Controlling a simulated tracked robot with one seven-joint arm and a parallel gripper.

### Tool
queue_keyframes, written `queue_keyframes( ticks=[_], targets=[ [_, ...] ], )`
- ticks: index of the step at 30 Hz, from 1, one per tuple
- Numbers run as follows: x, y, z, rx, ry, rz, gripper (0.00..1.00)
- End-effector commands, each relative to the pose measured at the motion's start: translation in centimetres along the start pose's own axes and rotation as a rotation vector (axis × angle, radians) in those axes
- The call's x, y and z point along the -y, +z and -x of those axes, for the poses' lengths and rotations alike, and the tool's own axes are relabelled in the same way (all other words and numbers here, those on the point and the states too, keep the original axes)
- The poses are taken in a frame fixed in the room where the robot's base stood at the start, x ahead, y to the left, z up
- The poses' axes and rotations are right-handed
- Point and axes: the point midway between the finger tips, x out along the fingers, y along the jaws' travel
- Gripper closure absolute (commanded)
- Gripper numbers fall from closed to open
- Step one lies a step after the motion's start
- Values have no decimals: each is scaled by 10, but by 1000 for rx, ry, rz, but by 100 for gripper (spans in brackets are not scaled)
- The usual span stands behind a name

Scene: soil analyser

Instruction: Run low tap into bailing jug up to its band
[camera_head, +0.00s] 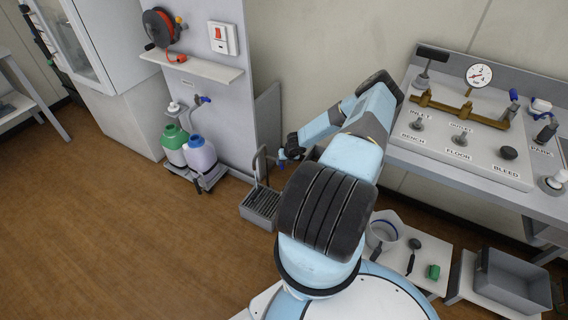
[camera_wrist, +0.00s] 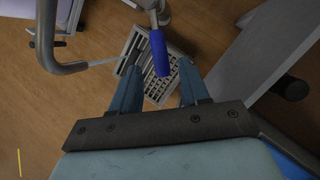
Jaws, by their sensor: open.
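The low tap has a grey bent pipe (camera_head: 257,160) above a slotted drain tray (camera_head: 261,204) on the floor. In the wrist view, the tap's blue lever (camera_wrist: 159,53) points toward my gripper (camera_wrist: 160,76), between or just past its two blue fingertips. The jaws are open, and I cannot tell if they touch the lever. The curved pipe (camera_wrist: 45,45) and the slotted tray (camera_wrist: 176,67) also show there. A pale container with a blue band (camera_head: 382,231), apparently the bailing jug, stands on a low white shelf to the right, away from my gripper. Its inside is unclear.
A dark scoop (camera_head: 413,246) and a green block (camera_head: 433,271) lie near the jug. A grey open bin (camera_head: 512,283) stands at right. A green bottle (camera_head: 174,144) and a lilac bottle (camera_head: 200,153) stand left of the drain. A bench with valves (camera_head: 463,138) is at right. Open floor lies left.

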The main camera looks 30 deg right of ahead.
Motion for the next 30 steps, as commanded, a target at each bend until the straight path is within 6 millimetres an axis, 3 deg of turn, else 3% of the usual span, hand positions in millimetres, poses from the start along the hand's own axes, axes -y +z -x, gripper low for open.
queue_keyframes(
  ticks=[9,15,21,30],
  targets=[
    [1,2,64,2,-1,1,55],
    [0,2,91,1,-1,2,55],
    [0,2,103,1,-1,1,55],
    [0,2,104,1,-1,1,55]
  ],
)
